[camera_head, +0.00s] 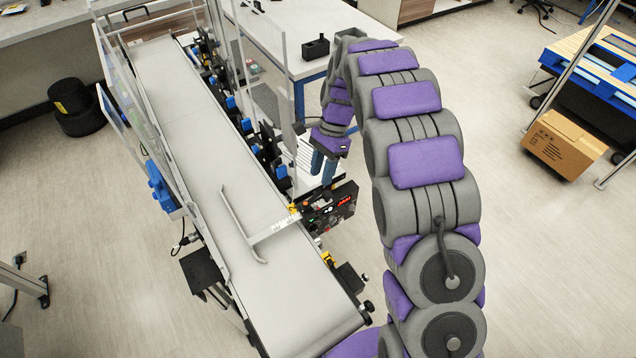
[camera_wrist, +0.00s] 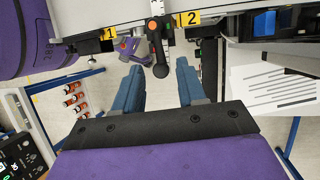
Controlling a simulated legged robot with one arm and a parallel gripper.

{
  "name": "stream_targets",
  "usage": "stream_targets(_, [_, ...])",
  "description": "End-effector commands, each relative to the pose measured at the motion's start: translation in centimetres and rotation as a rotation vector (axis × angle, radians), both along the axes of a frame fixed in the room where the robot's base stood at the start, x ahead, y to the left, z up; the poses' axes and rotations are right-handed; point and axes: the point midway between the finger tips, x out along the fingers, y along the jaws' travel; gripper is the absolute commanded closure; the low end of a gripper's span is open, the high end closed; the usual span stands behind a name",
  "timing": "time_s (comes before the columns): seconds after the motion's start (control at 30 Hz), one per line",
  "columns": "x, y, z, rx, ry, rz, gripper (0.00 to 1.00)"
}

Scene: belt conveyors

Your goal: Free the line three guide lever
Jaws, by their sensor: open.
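In the wrist view a dark lever (camera_wrist: 158,50) with an orange-red top and a round black knob hangs at the belt edge, between yellow labels marked 1 (camera_wrist: 109,33) and 2 (camera_wrist: 191,18). No label 3 can be read. My gripper (camera_wrist: 160,67) is open and empty, its two blue fingers either side of the knob in the picture; whether they touch it I cannot tell. In the head view my gripper (camera_head: 324,172) points down beside the conveyor, above the control box. A pale guide bar (camera_head: 241,225) lies across the conveyor belt (camera_head: 190,130).
A black control box (camera_head: 335,207) with a red display stands at the belt's right side. Several blue-and-black units (camera_head: 246,126) line that edge. A white table (camera_head: 295,35) stands behind my arm. A cardboard box (camera_head: 562,143) is at the far right. The floor between is clear.

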Motion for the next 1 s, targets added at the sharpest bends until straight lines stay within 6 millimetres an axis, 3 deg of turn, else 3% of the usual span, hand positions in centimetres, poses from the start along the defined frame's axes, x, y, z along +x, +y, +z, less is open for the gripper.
stream_targets(0.1, [1.1, -0.5, 2.3, 0.001, -0.005, -0.001, 0.6])
stream_targets(0.5, [3.5, -1.6, 8.1, -0.001, -0.003, 0.0, 0.6])
stream_targets(0.7, [4.2, -1.9, 9.7, 0.0, -0.004, -0.001, 0.6])
stream_targets(1.0, [4.3, -2.1, 10.4, -0.002, 0.0, 0.0, 0.6])
